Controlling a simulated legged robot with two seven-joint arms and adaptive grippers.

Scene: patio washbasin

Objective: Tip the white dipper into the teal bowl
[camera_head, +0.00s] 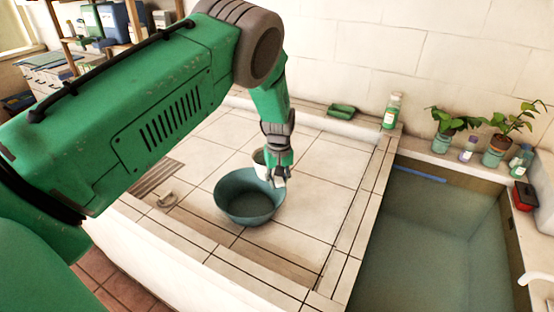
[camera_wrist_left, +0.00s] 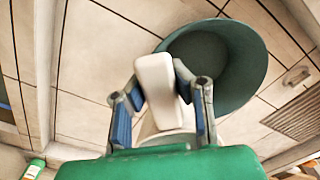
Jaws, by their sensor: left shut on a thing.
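The teal bowl (camera_head: 249,197) stands upright on the tiled washing floor; its inside looks empty. My left gripper (camera_head: 277,178) is over the bowl's far right rim and is shut on the white dipper. In the left wrist view the dipper's pale handle (camera_wrist_left: 155,82) lies between the two fingers of my left gripper (camera_wrist_left: 160,97). The teal bowl (camera_wrist_left: 222,62) is just beyond it there. The rest of the dipper is largely hidden by the gripper, and I cannot tell its tilt. My right gripper is out of view.
A drain grate (camera_head: 156,178) and a small pale fitting (camera_head: 167,199) lie left of the bowl. A green soap dish (camera_head: 341,111) and a bottle (camera_head: 392,110) stand at the back. A water-filled basin (camera_head: 430,240) is at the right, with potted plants (camera_head: 497,148) behind it.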

